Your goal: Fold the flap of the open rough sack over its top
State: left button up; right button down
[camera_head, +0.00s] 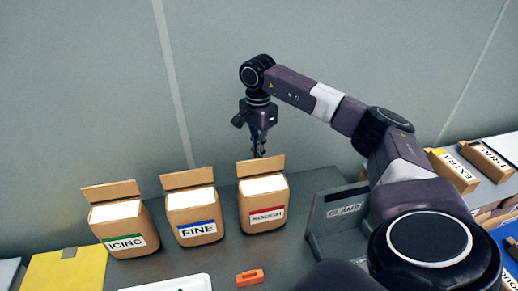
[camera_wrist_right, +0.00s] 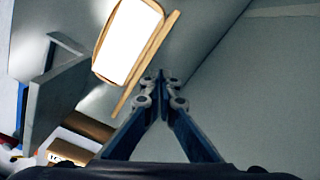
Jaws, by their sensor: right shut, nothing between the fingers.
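The rough sack (camera_head: 266,213) is a brown box-like bag with a red label, the rightmost of three on the grey counter. Its top is open, showing white contents, and its flap (camera_head: 262,165) stands up along the far edge. In the right wrist view the white top (camera_wrist_right: 127,40) and the thin edge of the flap (camera_wrist_right: 143,66) show. My right gripper (camera_head: 259,153) points down at the far side of the flap, its tips partly hidden behind it. In the wrist view its fingers (camera_wrist_right: 160,78) are shut and empty, close beside the flap. My left gripper is out of view.
The fine sack (camera_head: 200,228) and icing sack (camera_head: 124,241) stand to the left, flaps up. A grey clamp stand (camera_head: 338,222) is close on the right. An orange object (camera_head: 250,278) lies in front. A wall (camera_head: 90,90) rises behind the counter.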

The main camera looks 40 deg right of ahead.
jog(key=shift+f, duration=0.1)
jog(key=shift+f+b, duration=0.3)
jog(key=shift+f, duration=0.25)
jog(key=shift+s, duration=0.1)
jog(key=shift+s+a, duration=0.3)
jog(key=shift+s, duration=0.25)
jog(key=shift+s+a, duration=0.3)
jog(key=shift+s, duration=0.2)
jog(key=shift+s+a+b, duration=0.1)
jog(key=shift+s+a, duration=0.3)
jog(key=shift+s, duration=0.3)
jog(key=shift+s+a+b, duration=0.1)
jog(key=shift+s+a, duration=0.3)
jog(key=shift+s, duration=0.3)
jog(key=shift+s+a+b, duration=0.1)
jog(key=shift+s+a, duration=0.3)
jog(key=shift+s, duration=0.3)
jog(key=shift+r, duration=0.1)
jog(key=shift+w+d+r+p, duration=0.25)
jog(key=shift+w+r+p, duration=0.25)
jog(key=shift+r, duration=0.25)
jog(key=shift+w+d+r+p, duration=0.2)
jog(key=shift+w+r+p, duration=0.15)
jog(key=shift+r+p, duration=0.3)
